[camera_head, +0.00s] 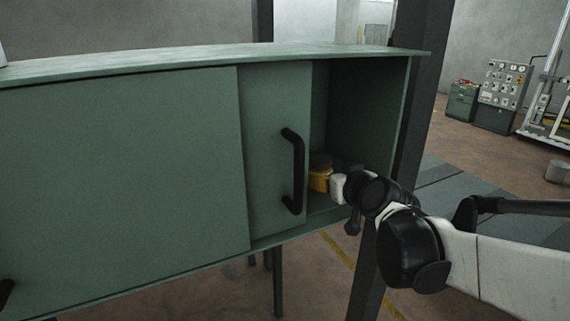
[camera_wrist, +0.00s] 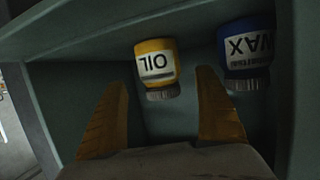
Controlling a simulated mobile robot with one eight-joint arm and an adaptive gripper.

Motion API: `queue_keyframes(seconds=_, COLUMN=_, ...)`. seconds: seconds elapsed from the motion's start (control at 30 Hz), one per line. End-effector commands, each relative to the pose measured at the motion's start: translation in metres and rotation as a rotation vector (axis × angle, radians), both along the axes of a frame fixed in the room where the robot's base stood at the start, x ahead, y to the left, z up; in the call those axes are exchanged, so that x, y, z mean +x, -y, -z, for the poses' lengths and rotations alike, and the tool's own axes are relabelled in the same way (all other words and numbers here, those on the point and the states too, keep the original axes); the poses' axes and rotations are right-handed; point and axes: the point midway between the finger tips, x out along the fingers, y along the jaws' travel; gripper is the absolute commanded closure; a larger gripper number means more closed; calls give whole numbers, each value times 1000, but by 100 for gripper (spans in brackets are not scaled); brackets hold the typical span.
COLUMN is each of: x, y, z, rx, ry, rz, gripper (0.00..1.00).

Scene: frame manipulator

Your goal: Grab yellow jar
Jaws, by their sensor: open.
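The yellow jar (camera_wrist: 155,68), labelled OIL with a grey ribbed cap, appears upside down in the wrist view. It stands inside the green cabinet (camera_head: 130,170). My gripper (camera_wrist: 162,80) is open, with one orange-brown finger on each side of the picture. In the head view my arm reaches into the cabinet's open right end. A yellow patch (camera_head: 320,180) shows there under a dark shape; I cannot tell whether it is the jar or a finger.
A blue jar (camera_wrist: 245,50) labelled WAX stands close to the right of the yellow jar in the wrist view. The sliding door with a black handle (camera_head: 293,170) borders the opening on the left. The cabinet's side wall (camera_head: 375,120) bounds it on the right.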

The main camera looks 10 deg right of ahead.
Motion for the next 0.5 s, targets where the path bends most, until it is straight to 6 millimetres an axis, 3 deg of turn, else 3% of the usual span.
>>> queue_keyframes(seconds=0.2, x=27, y=-5, z=7, rx=0, ry=0, rz=-1, gripper=18)
queue_keyframes(seconds=0.5, x=32, y=-5, z=10, rx=1, ry=0, rz=0, gripper=18)
